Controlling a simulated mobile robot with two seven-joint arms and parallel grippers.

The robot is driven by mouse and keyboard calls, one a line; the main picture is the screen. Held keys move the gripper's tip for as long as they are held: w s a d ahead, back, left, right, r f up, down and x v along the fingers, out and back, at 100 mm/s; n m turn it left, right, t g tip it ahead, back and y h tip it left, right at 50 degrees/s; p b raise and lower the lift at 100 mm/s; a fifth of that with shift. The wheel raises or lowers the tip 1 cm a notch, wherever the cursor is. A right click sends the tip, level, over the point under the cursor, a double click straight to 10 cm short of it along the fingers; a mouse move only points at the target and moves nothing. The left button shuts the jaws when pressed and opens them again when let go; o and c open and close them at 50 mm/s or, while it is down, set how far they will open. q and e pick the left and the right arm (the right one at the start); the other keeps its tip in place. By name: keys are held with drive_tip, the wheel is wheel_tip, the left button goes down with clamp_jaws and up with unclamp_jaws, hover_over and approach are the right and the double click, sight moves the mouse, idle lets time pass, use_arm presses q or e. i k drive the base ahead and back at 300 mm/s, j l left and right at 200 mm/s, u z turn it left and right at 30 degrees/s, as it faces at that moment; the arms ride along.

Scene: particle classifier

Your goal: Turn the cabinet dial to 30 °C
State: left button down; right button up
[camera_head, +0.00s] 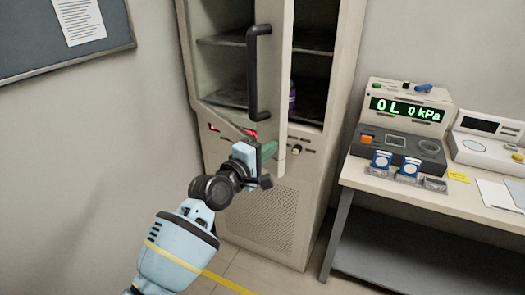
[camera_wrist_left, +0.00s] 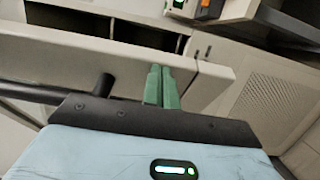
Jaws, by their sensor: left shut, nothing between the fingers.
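The beige cabinet (camera_head: 262,215) stands in the middle of the head view with its door (camera_head: 270,75) swung open. A red display (camera_head: 250,132) is partly covered by the door and my arm. My left gripper (camera_head: 268,150) is by the lower door edge, left of the knob and apart from it. In the wrist view its green fingers (camera_wrist_left: 161,87) are together and empty, in front of the door (camera_wrist_left: 215,82). My right gripper is out of view.
The black door handle (camera_head: 253,72) juts out above my left gripper. The floor in front of the cabinet is clear apart from my arm.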

sight(297, 149)
drive_tip(key=i+l, duration=0.2)
drive_tip(key=l, duration=0.15)
drive_tip(key=i+l, duration=0.2)
drive_tip(key=l, duration=0.15)
drive_tip(key=i+l, duration=0.25)
drive_tip(key=l, duration=0.15)
